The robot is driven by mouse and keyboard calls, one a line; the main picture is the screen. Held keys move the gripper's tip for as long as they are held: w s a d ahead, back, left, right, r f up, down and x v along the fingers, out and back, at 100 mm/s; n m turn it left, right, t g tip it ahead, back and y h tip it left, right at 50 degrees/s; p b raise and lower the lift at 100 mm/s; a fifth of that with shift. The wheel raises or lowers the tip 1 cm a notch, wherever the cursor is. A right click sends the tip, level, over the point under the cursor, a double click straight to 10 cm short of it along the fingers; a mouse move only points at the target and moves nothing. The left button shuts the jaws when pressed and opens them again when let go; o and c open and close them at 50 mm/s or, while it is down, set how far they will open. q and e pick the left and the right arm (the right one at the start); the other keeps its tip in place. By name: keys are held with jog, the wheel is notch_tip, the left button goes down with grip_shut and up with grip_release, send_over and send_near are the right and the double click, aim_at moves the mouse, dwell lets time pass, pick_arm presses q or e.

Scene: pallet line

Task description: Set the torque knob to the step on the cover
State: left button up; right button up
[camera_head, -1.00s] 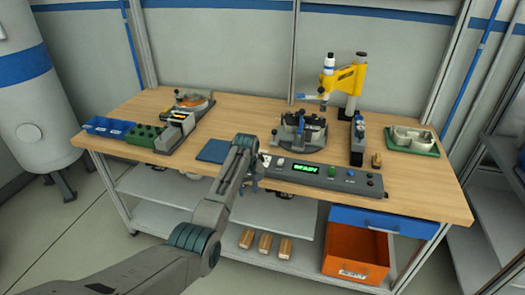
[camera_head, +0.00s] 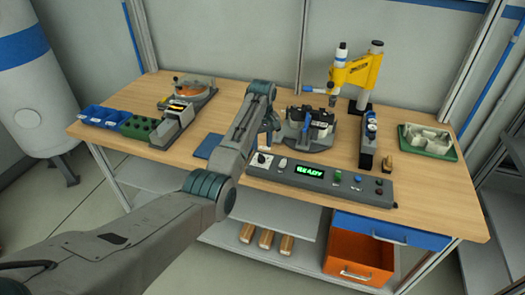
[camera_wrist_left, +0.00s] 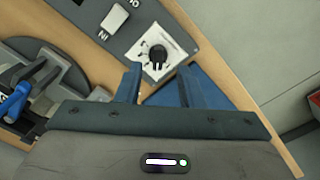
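The torque knob (camera_wrist_left: 157,55) is black and round with a raised grip, on a white dial plate (camera_wrist_left: 160,43) with marks too small to read. The plate is at the left end of the grey control box (camera_head: 330,183), whose green display (camera_head: 310,171) reads READY. My left gripper (camera_wrist_left: 160,88) is open and empty, its two fingers apart just short of the knob in the wrist view, not touching it. In the head view the left gripper (camera_head: 270,128) hangs over the bench behind the box's left end. I cannot tell which part is the cover or read a step on it. My right gripper is out of view.
A dark clamping fixture (camera_head: 305,128) stands close right of the left gripper. A blue mat (camera_head: 208,146) lies left of the box.

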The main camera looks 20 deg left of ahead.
aim_at(262, 157)
pick_arm(q)
notch_tip(262, 157, down, 3)
jog(key=shift+w+f+p, duration=0.15)
jog(key=shift+f+p, duration=0.05)
jog(key=shift+p, duration=0.1)
notch_tip(262, 157, down, 3)
jog(key=shift+r, duration=0.15)
jog(key=shift+c, duration=0.8)
grip_shut()
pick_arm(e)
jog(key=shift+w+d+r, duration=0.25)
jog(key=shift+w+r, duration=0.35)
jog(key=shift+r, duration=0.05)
